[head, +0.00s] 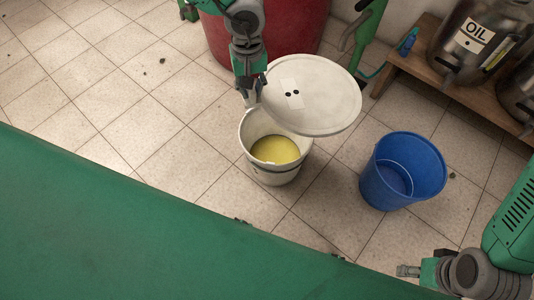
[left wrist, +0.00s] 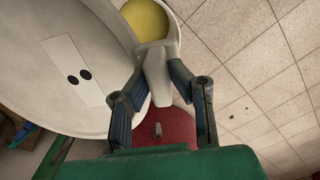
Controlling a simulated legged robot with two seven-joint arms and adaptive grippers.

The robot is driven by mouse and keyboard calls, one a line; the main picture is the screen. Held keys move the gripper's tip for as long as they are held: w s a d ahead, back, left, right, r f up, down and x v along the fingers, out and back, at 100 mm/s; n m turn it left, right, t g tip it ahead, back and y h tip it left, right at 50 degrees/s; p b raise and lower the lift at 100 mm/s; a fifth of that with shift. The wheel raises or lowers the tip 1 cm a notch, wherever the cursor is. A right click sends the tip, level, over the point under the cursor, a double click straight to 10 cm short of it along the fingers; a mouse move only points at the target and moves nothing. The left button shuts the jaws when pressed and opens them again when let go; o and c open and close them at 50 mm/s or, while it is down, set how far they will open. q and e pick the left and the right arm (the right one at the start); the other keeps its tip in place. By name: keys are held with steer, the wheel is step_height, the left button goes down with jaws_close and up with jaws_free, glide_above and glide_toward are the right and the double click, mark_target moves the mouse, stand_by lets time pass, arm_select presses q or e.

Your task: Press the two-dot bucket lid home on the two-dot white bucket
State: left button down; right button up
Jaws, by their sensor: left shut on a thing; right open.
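The two-dot lid (head: 322,100) is a white disc with a label bearing two black dots. My left gripper (head: 250,92) is shut on its pale edge tab, which shows between the fingers in the left wrist view (left wrist: 157,76). The white bucket (head: 272,177) stands on the floor with yellow contents inside. The lid is off the bucket, held above and overlapping its upper-right side in the head view. The lid hides part of the rim; no dots show on the bucket. The left wrist view shows the yellow contents (left wrist: 146,18). My right gripper (head: 408,270) is open and empty at lower right.
An empty-looking blue bucket (head: 375,185) stands right of the white one. A red barrel (head: 290,28) is behind. A wooden shelf (head: 410,75) holds metal oil cans (head: 462,50) at upper right. The tiled floor to the left is clear.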

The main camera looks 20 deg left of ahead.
arm_select(q)
steer(key=s+d+f+n, duration=0.3)
steer(key=f+n, duration=0.3)
steer(key=f, duration=0.4)
steer(key=s+d+f+n, duration=0.2)
steer(key=d+f+n, duration=0.2)
steer(key=f+n, duration=0.3)
step_height(320, 180, down, 3)
steer(key=shift+s+d+b, duration=0.15)
steer(key=shift+s+b, duration=0.25)
